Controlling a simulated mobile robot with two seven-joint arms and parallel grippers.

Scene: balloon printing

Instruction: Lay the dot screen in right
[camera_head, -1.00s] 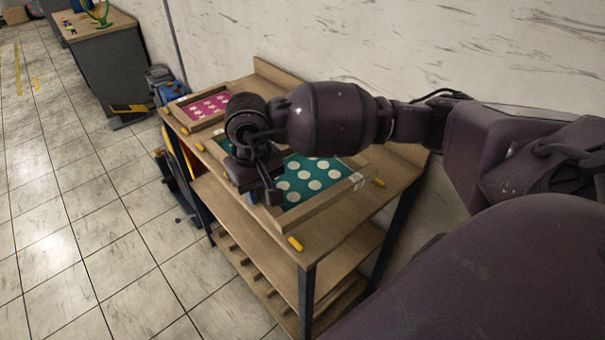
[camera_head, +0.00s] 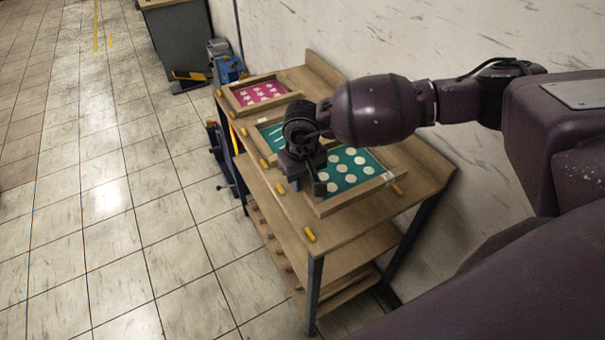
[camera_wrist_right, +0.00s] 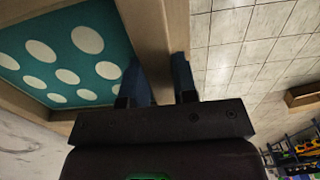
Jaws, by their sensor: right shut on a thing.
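The dot screen (camera_head: 352,166) is a teal sheet with several white dots in a wooden frame, at the near part of the wooden table in the head view. My right gripper (camera_head: 318,184) is at the frame's left side. In the right wrist view my right gripper (camera_wrist_right: 158,85) is shut on the frame's wooden bar (camera_wrist_right: 150,38), with one dark blue finger on each side. The teal dotted sheet (camera_wrist_right: 65,55) fills the left of that view. I cannot tell whether the frame touches the tabletop. My left gripper is not in view.
A teal striped screen (camera_head: 268,133) lies behind my right gripper, partly hidden. A pink screen with white shapes (camera_head: 262,93) lies at the far end. Yellow pieces (camera_head: 310,235) sit along the table (camera_head: 345,238) edges. A wall stands behind; open tiled floor is left.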

